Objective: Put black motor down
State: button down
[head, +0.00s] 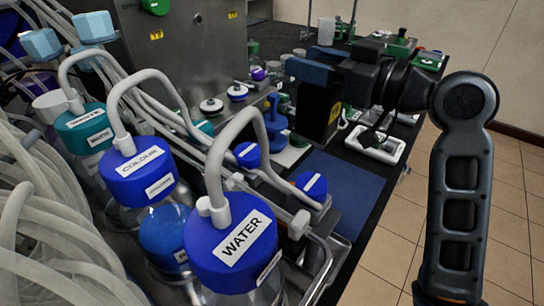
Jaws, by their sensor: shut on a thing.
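The black motor (318,108) is a dark box with a yellow warning label, in the middle right of the head view. My gripper (318,70), with dark blue fingers, is shut on its upper part. My wrist and arm come in from the right. The motor is over or on the bench beyond the blue mat (345,188). Its lower edge is close to the bench, but I cannot tell whether it touches. Its far side is hidden.
Bottles with blue caps labelled WATER (243,238) and COLOUR (140,160), with thick tubes, crowd the left front. A white tray (372,150) with a dark item lies right of the motor. The blue mat is mostly bare. The bench edge drops to a tiled floor (400,215).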

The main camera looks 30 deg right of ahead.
aim_at(302, 139)
jog(key=shift+f, duration=0.15)
jog(key=shift+w+f, duration=0.15)
jog(key=w+a+f, duration=0.7)
jog(key=w+f, duration=0.1)
jog(key=f, duration=0.2)
jog(key=shift+a+f+p, duration=0.35)
jog(key=shift+p, duration=0.05)
jog(key=shift+f, duration=0.15)
jog(key=shift+c, duration=1.7)
grip_release()
jog(key=b+v, duration=0.2)
jog(key=v, duration=1)
